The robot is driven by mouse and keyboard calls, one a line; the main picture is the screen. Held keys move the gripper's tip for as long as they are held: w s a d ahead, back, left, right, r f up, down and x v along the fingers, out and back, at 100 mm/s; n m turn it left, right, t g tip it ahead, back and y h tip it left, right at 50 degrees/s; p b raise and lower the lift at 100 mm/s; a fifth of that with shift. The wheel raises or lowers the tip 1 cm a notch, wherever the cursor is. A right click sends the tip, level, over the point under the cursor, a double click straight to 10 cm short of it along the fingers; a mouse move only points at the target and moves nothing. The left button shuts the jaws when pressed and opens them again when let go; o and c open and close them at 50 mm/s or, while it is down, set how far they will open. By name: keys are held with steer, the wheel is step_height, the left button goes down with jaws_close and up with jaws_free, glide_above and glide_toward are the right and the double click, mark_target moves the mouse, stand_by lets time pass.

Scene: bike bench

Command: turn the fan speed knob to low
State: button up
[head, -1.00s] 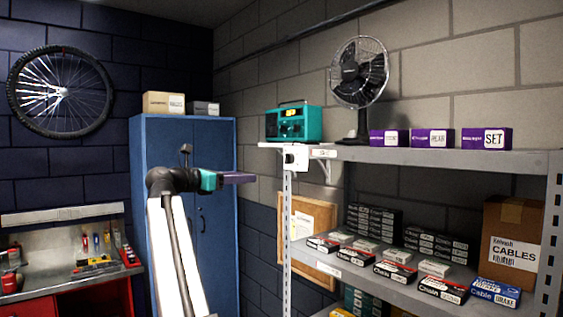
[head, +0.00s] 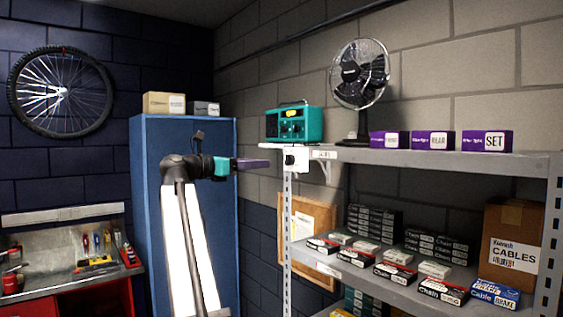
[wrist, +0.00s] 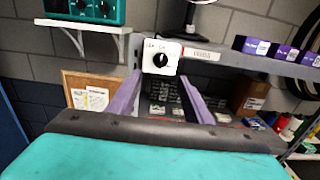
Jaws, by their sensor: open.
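The white control box (head: 297,158) is fixed at the left front end of the top shelf. It also shows in the wrist view with its black round knob (wrist: 160,60). Small print above the knob and its exact setting are too small to read. The black desk fan (head: 360,75) stands on the shelf behind the box; only its stand (wrist: 190,18) shows in the wrist view. My gripper (head: 268,163) is open and empty, left of the box and apart from it. In the wrist view the knob lies ahead, above the gap between my purple fingers (wrist: 160,98).
A teal radio (head: 293,123) sits left of the fan on a small bracketed shelf (wrist: 85,25). Purple boxes (head: 432,140) stand right of the fan. Lower shelves hold several chain boxes (head: 443,289). A blue cabinet (head: 165,140) stands behind my arm.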

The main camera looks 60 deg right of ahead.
mark_target(286, 161)
steer(key=p+x, duration=0.3)
steer(key=x, duration=0.8)
steer(key=shift+d, duration=0.25)
steer(key=c, duration=1)
steer(key=shift+s+a, duration=0.1)
